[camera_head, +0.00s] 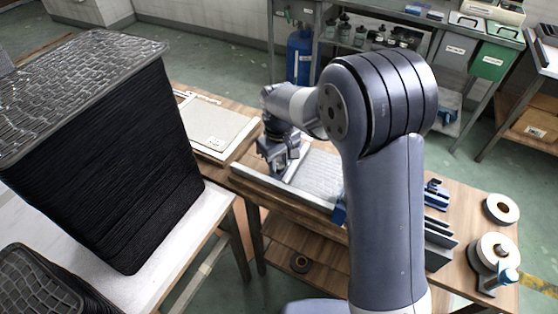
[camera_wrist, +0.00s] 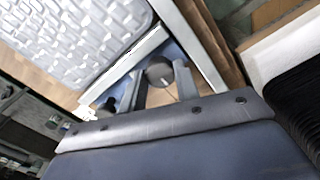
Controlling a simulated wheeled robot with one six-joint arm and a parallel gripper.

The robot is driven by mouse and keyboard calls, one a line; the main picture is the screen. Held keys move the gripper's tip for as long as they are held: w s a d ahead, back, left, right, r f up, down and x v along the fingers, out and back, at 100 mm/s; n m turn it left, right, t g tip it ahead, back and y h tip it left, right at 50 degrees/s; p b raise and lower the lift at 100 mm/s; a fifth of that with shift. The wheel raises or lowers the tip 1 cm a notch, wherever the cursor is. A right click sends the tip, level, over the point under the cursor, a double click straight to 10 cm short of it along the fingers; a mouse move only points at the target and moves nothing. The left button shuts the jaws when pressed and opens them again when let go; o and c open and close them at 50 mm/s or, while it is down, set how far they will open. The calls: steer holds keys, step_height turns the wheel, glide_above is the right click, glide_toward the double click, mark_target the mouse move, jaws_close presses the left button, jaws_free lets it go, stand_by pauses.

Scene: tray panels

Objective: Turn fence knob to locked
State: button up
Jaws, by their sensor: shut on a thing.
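The fence knob (camera_wrist: 159,70) is a dark round cap with a small pale mark, seen between the fingers in the wrist view. My gripper (camera_wrist: 160,82) is shut on it, one finger on each side. In the head view my gripper (camera_head: 284,168) is low at the left end of a pale fixture on the wooden bench, and it hides the knob there. A light rail (camera_wrist: 122,70) runs beside the knob, along a grey textured panel (camera_wrist: 70,35). The panel also shows in the head view (camera_head: 322,172). I cannot read a locked or unlocked label.
A tall black stack of tray panels (camera_head: 110,150) stands on a white table at the left. Blue clamps (camera_head: 436,193), dark grey bars (camera_head: 440,240) and tape rolls (camera_head: 501,208) lie on the bench's right part. A flat pale board (camera_head: 215,125) lies behind my gripper.

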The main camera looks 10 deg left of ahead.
steer(key=m, duration=0.4)
steer(key=shift+m, duration=0.4)
steer(key=m, duration=0.4)
steer(key=shift+m, duration=0.3)
steer(key=m, duration=0.4)
steer(key=shift+m, duration=2.2)
steer(key=o, duration=1)
steer(key=shift+c, duration=0.2)
